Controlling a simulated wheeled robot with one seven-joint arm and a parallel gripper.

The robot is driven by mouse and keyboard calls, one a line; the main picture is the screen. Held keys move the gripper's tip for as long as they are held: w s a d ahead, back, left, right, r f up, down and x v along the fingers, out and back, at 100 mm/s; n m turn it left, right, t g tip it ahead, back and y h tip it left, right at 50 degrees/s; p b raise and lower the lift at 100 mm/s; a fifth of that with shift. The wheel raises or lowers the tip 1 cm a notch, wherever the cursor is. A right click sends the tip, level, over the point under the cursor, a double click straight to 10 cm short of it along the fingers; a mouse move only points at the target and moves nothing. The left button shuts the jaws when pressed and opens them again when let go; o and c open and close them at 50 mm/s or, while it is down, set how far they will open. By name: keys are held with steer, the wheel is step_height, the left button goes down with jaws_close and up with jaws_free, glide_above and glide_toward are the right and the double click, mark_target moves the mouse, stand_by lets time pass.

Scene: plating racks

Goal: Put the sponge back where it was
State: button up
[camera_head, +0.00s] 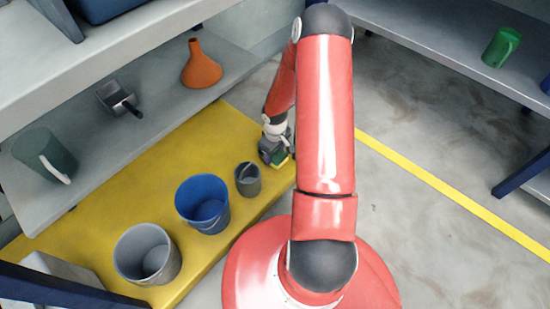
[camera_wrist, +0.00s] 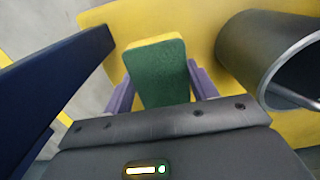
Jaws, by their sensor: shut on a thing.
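The sponge (camera_wrist: 158,75) is a yellow and green block. In the wrist view it sits between the two purple fingers of my gripper (camera_wrist: 160,88), which is shut on it. The yellow surface lies beyond the sponge; I cannot tell whether the sponge touches it. In the head view my gripper (camera_head: 276,157) is near the right end of the yellow platform (camera_head: 138,182), and a little of the sponge (camera_head: 281,158) shows at it. Most of the sponge is hidden there by the gripper.
A dark grey pot (camera_head: 247,180) stands close left of my gripper; it also shows in the wrist view (camera_wrist: 245,50). A blue bucket (camera_head: 203,205) and a grey bucket (camera_head: 147,255) stand farther left. An orange funnel (camera_head: 201,68) is on the shelf behind. A dark blue post (camera_wrist: 50,85) is left in the wrist view.

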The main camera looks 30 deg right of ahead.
mark_target(275, 154)
steer(key=shift+f+b, duration=0.55)
steer(key=shift+f, duration=1.2)
steer(key=shift+f, duration=0.2)
steer(key=o, duration=0.9)
steer(key=shift+o, duration=0.2)
steer(key=shift+r, duration=0.15)
step_height(275, 154, up, 12)
steer(key=p, duration=0.3)
steer(key=shift+s, duration=0.1)
